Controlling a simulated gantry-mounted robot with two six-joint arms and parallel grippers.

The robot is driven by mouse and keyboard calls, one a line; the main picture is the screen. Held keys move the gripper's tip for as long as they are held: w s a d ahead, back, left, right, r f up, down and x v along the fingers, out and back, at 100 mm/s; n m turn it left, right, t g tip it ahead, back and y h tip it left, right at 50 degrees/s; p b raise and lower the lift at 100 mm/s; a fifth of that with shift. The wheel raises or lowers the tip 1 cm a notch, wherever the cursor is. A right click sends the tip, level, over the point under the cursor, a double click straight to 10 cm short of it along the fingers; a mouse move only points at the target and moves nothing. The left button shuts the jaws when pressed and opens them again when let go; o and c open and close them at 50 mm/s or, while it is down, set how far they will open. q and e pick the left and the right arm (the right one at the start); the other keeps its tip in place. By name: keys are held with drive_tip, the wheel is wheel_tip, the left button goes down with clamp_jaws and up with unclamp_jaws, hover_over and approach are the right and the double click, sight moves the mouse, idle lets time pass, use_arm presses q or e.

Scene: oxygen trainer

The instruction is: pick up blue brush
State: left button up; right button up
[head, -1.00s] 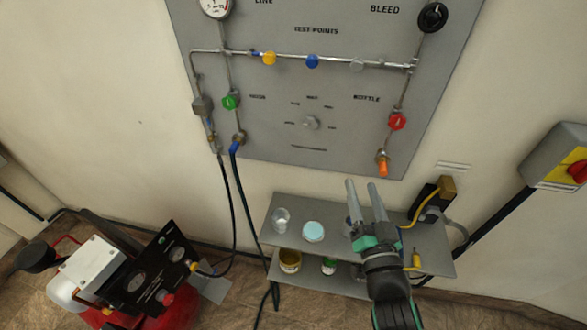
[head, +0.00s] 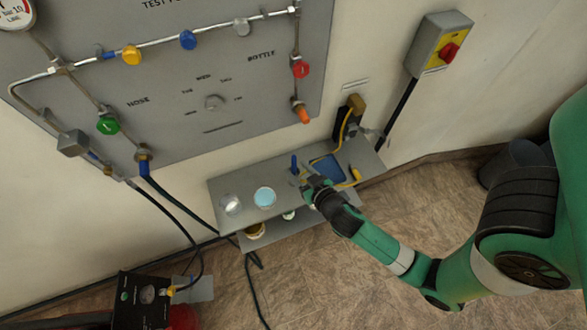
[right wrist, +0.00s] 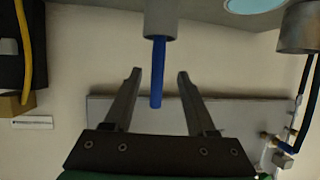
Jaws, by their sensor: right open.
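The blue brush (head: 294,163) stands upright on the grey shelf (head: 228,186), and only its blue handle shows clearly in the head view. In the right wrist view the blue handle (right wrist: 158,75) sticks out of a grey cylindrical holder (right wrist: 161,18). My right gripper (head: 299,177) is at the shelf close beside the brush. In the right wrist view its two fingers (right wrist: 159,75) are apart, with the handle showing in the gap between them. I cannot tell whether either finger touches it. My left gripper is not in view.
A light-blue round container (head: 265,197) and a clear glass (head: 231,204) stand left of the brush. A blue pad (head: 327,168) and yellow cable lie to the right. The grey valve panel (head: 180,100) rises behind the shelf.

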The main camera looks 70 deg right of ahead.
drive_tip(key=x, duration=0.6)
drive_tip(key=shift+d+f+b, duration=0.2)
drive_tip(key=shift+b, duration=0.1)
drive_tip(key=shift+c, duration=0.4)
clamp_jaws()
